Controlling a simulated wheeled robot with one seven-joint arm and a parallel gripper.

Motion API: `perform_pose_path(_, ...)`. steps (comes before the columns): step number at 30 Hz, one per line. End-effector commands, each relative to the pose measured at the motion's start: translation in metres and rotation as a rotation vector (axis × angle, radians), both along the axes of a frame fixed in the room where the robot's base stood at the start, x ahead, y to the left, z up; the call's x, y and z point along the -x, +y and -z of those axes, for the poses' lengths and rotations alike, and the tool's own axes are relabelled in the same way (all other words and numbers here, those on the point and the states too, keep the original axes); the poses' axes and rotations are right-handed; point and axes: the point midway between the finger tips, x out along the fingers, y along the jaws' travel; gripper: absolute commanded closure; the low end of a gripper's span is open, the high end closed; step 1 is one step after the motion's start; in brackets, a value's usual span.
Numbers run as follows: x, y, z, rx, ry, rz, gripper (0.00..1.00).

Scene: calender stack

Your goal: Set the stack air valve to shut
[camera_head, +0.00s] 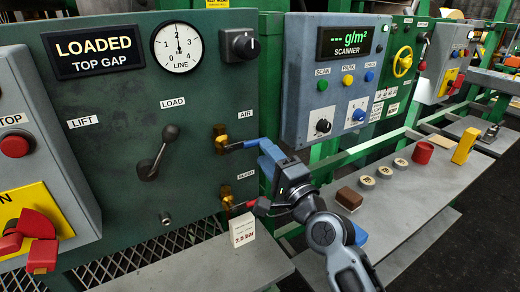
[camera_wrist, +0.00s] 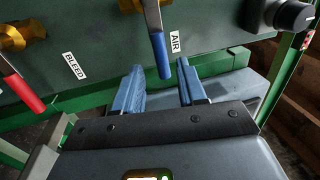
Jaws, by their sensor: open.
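The stack air valve (camera_head: 221,138) is a brass body on the green panel under the AIR label. Its lever with a blue grip (camera_head: 250,143) sticks out level to the right in the head view. In the wrist view the blue grip (camera_wrist: 160,55) points toward my gripper (camera_wrist: 160,66), its end lying between the two blue fingertips with a gap on each side. My gripper also shows in the head view (camera_head: 266,153), open at the lever's end. Whether the fingers touch the grip cannot be told, but none are closed on it.
The bleed valve (camera_head: 228,201) with its red lever (camera_wrist: 24,94) sits just below the air valve, close to my wrist. The LOAD lever (camera_head: 160,153) is to the left. A grey bench (camera_head: 415,200) with small items lies at the right.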

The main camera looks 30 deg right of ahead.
Motion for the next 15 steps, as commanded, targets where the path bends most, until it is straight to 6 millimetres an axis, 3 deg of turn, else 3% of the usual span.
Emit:
perform_pose_path(6,0.022,0.000,0.006,0.000,0.001,0.000,0.59)
perform_pose_path(15,0.025,0.000,0.005,0.000,0.000,0.000,0.59)
